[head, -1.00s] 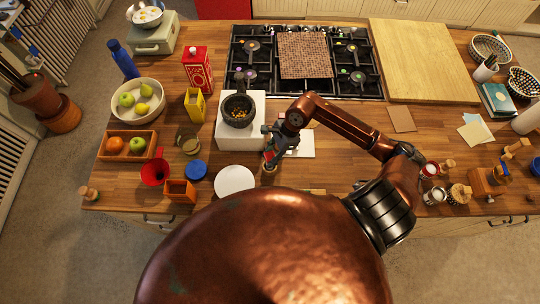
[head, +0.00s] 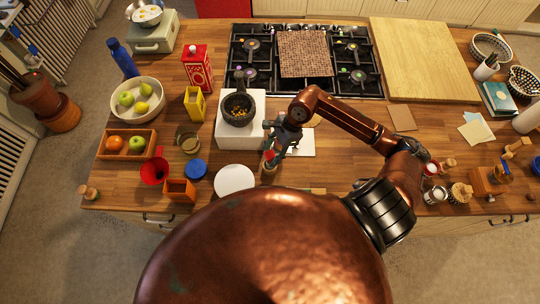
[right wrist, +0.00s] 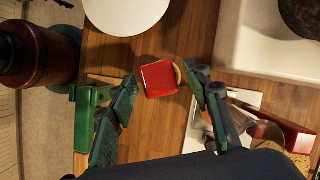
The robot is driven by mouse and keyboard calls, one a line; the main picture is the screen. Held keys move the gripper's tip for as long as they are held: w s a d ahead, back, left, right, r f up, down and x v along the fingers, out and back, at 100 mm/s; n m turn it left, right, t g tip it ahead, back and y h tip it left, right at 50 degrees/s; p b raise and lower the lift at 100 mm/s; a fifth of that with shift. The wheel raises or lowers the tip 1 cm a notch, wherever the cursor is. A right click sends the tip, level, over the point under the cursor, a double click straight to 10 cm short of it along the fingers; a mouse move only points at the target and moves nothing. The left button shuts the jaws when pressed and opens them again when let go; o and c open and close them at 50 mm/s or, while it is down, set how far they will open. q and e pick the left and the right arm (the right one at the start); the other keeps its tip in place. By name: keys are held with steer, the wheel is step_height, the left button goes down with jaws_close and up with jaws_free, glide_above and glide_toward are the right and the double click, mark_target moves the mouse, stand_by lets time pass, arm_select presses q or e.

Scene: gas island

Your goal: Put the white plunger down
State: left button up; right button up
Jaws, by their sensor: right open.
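My right gripper (head: 272,148) is open above the counter, just right of the white plate (head: 235,181). In the right wrist view its two fingers (right wrist: 165,82) stand apart. A small red-topped object (right wrist: 158,79) shows between and beyond the fingertips, with a tan curved edge at its right. It also shows in the head view (head: 269,156), upright on the wood below the gripper; I cannot tell whether a finger touches it. I cannot make out a white plunger in either view. My left gripper is out of view.
A white block (head: 228,143) with a dark mortar (head: 238,109) stands behind the gripper. A white sheet (head: 305,148) lies to the right.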

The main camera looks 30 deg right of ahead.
steer(key=b+v, duration=0.2)
steer(key=v, duration=0.8)
steer(key=shift+r+b, duration=0.15)
steer(key=shift+b, duration=0.2)
